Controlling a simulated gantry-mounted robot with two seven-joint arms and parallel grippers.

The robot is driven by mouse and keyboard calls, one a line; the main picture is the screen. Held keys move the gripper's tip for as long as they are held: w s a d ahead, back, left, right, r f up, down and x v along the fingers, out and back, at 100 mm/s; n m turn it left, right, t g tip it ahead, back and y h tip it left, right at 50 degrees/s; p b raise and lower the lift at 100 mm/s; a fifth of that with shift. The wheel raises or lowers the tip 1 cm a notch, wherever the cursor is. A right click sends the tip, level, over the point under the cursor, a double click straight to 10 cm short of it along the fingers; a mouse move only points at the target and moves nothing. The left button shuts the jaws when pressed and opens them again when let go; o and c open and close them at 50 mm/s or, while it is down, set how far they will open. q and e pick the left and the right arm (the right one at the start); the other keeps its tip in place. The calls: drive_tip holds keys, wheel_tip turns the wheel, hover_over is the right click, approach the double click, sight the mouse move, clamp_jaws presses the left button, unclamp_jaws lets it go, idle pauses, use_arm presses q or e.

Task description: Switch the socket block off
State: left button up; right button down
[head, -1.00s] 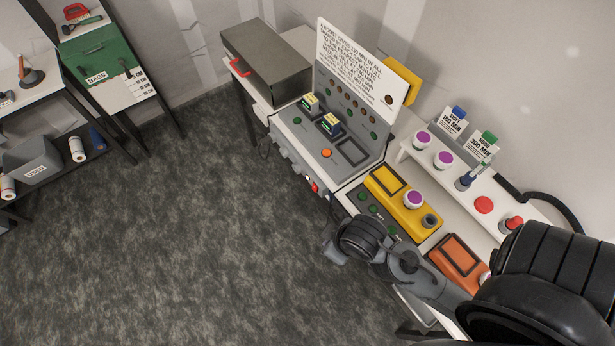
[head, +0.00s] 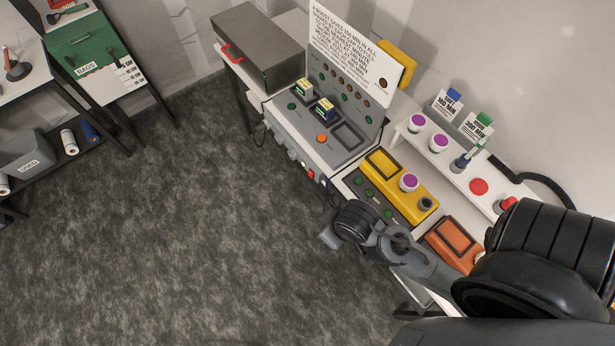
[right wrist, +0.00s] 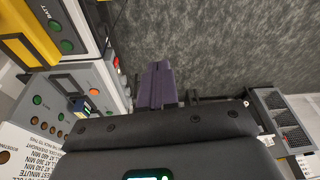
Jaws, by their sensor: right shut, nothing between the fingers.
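The socket block (head: 296,157) looks like a grey strip along the front edge of the bench, below the grey charging station. A red switch (head: 310,174) shows near its right end; I cannot tell its on or off position. The red switch also shows in the right wrist view (right wrist: 116,62), left of my fingers. My right gripper (right wrist: 160,66) is shut and empty, with its dark purple fingers together over the floor, apart from the switch. In the head view my right wrist is in front of the bench, to the lower right of the switch. My left gripper is out of view.
The grey charging station (head: 283,119) holds two small packs below a printed sign (head: 350,45). A yellow unit (head: 385,163) and an orange unit (head: 451,240) are close to my right forearm. A white shelf (head: 449,159) stands behind. Floor (head: 200,220) left of the bench is clear.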

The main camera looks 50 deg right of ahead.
drive_tip(key=w+d+f+m+g+h+b, duration=0.1)
drive_tip(key=w+f+b, duration=0.2)
drive_tip(key=f+b, duration=0.7)
drive_tip(key=w+d+f+m+g+h+b, duration=0.1)
drive_tip(key=w+f+h+b, duration=0.15)
drive_tip(key=f, duration=1.35)
drive_tip(key=w+d+f+h+b, duration=0.2)
drive_tip(key=w+d+f+b, duration=0.4)
drive_tip(key=w+b, duration=0.35)
drive_tip(key=w+d+r+m+t+b, duration=0.1)
drive_tip(key=w+d+b, duration=0.3)
drive_tip(key=w, duration=0.6)
drive_tip(key=shift+w+d+r+t+h+b, duration=0.2)
drive_tip(key=shift+r+t+h+b, duration=0.25)
drive_tip(key=shift+r+t+b, duration=0.4)
drive_tip(key=shift+f, duration=0.3)
